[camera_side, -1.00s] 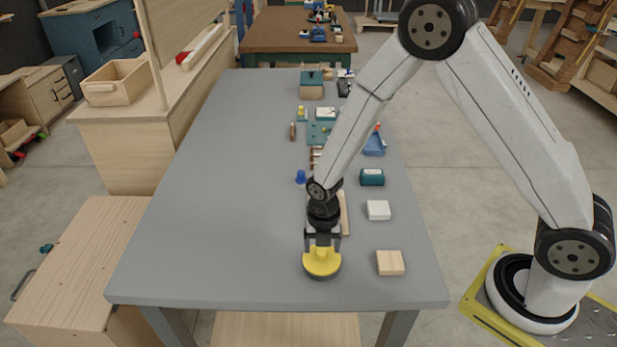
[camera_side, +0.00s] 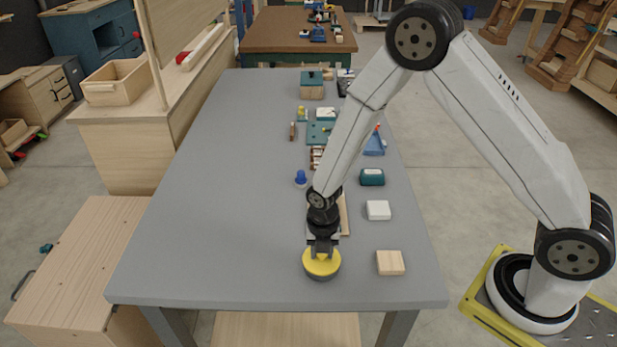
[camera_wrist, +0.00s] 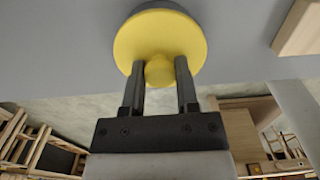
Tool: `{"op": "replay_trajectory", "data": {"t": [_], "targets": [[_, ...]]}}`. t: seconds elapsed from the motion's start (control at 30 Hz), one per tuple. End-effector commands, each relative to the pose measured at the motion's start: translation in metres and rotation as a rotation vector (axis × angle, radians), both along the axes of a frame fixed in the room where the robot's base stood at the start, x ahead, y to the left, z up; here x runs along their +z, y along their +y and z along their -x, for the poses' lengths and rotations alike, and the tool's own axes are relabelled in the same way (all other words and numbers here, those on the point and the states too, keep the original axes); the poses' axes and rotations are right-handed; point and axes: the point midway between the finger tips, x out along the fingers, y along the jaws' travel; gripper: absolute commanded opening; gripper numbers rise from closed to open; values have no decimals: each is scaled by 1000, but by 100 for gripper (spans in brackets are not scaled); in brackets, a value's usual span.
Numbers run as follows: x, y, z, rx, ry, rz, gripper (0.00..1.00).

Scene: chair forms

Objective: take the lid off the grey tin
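The grey tin (camera_side: 322,278) stands near the front edge of the grey table, mostly hidden under its round yellow lid (camera_side: 311,266). In the wrist view the yellow lid (camera_wrist: 128,42) fills the upper middle, with its round knob (camera_wrist: 159,72) facing me and a dark sliver of the tin (camera_wrist: 160,5) behind it. My gripper (camera_wrist: 161,66) has a finger on each side of the knob, close against it, and looks shut on it. In the side view my gripper (camera_side: 322,252) comes down from above onto the lid. The lid sits on the tin.
A light wooden block (camera_side: 390,262) lies to the right of the tin, with a white block (camera_side: 378,210) behind it. A teal box (camera_side: 372,177) and a blue piece (camera_side: 300,177) are farther back. The table's left side is clear.

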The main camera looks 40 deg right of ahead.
Motion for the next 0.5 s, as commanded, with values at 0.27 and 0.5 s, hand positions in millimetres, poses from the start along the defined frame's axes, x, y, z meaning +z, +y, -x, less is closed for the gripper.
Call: {"op": "replay_trajectory", "data": {"t": [0.27,0.5], "targets": [[0,0,0,0,0,0,0],[3,0,0,0,-1,-1,0]]}}
